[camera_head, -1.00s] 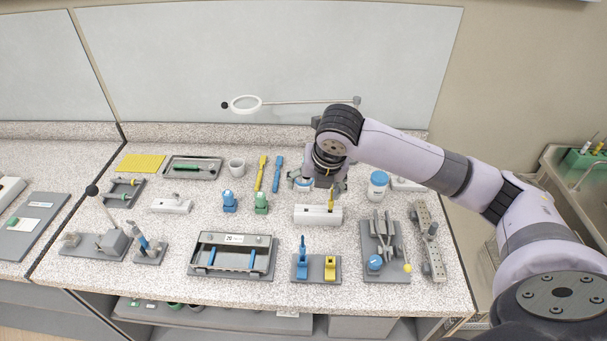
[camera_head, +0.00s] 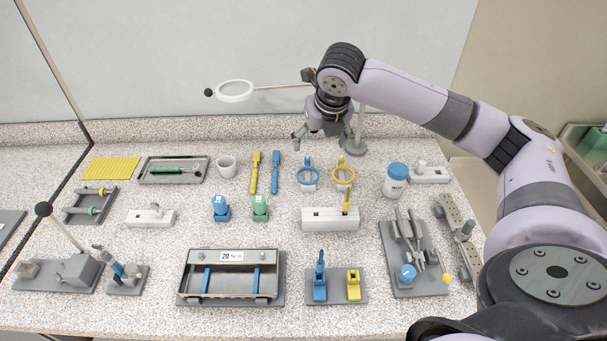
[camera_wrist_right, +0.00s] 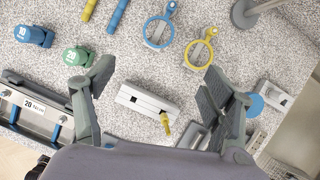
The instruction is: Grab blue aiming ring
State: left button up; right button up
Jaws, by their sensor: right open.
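The blue aiming ring (camera_head: 307,176) stands on the speckled bench, left of a yellow ring (camera_head: 343,175) of the same kind. In the right wrist view the blue ring (camera_wrist_right: 160,31) is above the middle, beyond the fingertips, and nothing covers it. My right gripper (camera_head: 322,138) is above and slightly behind the rings, pointing down. In the wrist view its fingers (camera_wrist_right: 157,75) are wide apart with nothing between them. It does not touch the ring. My left gripper is in no view.
A white block (camera_head: 330,219) with a yellow peg lies in front of the rings. Blue (camera_head: 276,172) and yellow (camera_head: 255,173) strips lie left. A white jar (camera_head: 395,180) with a blue lid stands right. A magnifier (camera_head: 235,91) on a stand rises behind my gripper.

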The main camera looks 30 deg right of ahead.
jog(key=p, duration=0.3)
send_near(308, 169)
jog(key=f, duration=0.2)
jog(key=shift+s+a+f, duration=0.2)
jog(key=shift+a+f, duration=0.1)
jog(key=shift+a, duration=0.05)
jog(key=shift+w+d+f, duration=0.1)
jog(key=shift+w+f, duration=0.05)
jog(key=shift+f, duration=0.25)
jog(key=p+x, duration=0.1)
jog(key=x, duration=0.2)
jog(key=shift+w+f+p, duration=0.2)
jog(key=shift+p, duration=0.1)
jog(key=shift+w+f, duration=0.2)
jog(key=shift+f, duration=0.2)
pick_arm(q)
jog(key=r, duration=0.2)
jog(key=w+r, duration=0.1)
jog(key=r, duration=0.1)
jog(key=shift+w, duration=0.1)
pick_arm(e)
jog(key=shift+s, duration=0.1)
jog(key=shift+c, duration=0.2)
jog(key=shift+r, duration=0.1)
jog(key=shift+c, duration=0.6)
jog(key=c, duration=0.7)
